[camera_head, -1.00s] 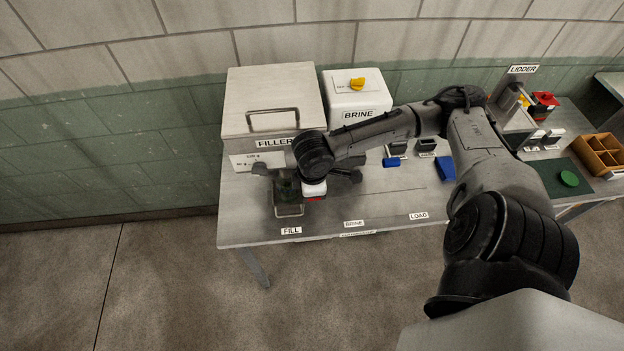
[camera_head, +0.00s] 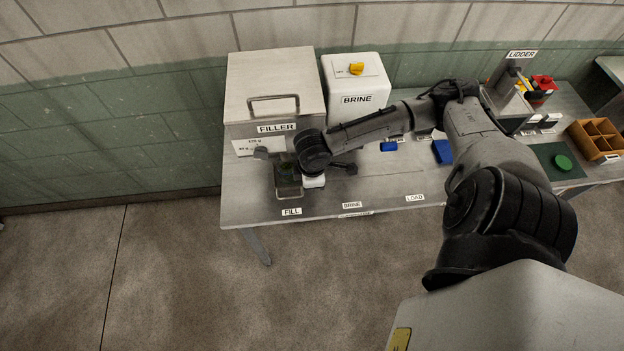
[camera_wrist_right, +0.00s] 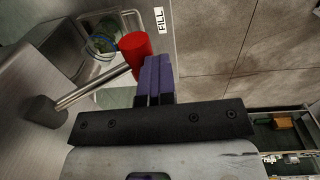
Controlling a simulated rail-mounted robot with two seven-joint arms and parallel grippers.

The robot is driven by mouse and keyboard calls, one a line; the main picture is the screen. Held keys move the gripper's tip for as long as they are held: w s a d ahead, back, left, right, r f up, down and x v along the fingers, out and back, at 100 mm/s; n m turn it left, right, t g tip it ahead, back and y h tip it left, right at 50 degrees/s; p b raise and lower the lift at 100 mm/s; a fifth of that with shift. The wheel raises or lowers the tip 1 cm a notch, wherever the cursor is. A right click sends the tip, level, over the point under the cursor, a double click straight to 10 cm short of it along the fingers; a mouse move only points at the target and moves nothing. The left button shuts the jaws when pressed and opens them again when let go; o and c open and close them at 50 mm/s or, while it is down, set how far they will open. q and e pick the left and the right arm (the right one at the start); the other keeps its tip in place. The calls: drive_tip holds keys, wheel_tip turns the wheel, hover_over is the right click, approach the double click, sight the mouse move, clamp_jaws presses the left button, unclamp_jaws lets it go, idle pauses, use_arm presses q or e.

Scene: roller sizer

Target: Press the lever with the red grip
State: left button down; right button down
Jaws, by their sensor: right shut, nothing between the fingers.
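In the right wrist view, the lever is a metal rod (camera_wrist_right: 92,91) running from a dark pivot block to a red cylindrical grip (camera_wrist_right: 136,50). My right gripper (camera_wrist_right: 157,75) is shut and empty, its purple-grey fingers close beside the red grip. I cannot tell whether they touch it. In the head view, my right wrist hangs in front of the filler (camera_head: 273,90), and the red grip is hidden there. A jar with green contents (camera_wrist_right: 103,45) stands in a metal holder beyond the lever. My left gripper is not in view.
The white brine box (camera_head: 357,100) stands right of the filler. The FILL label (camera_head: 291,212) marks the table's front edge. A blue item (camera_head: 443,151), the green disc (camera_head: 563,162) and a brown divided box (camera_head: 597,139) lie to the right. Floor in front is clear.

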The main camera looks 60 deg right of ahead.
drive_tip(key=shift+w+d, duration=0.1)
drive_tip(key=shift+d, duration=0.2)
drive_tip(key=s+a+r+p, duration=0.3)
drive_tip(key=a+r+p, duration=0.1)
drive_tip(key=r, duration=0.9)
drive_tip(key=shift+a, duration=0.65)
drive_tip(key=shift+f, duration=0.1)
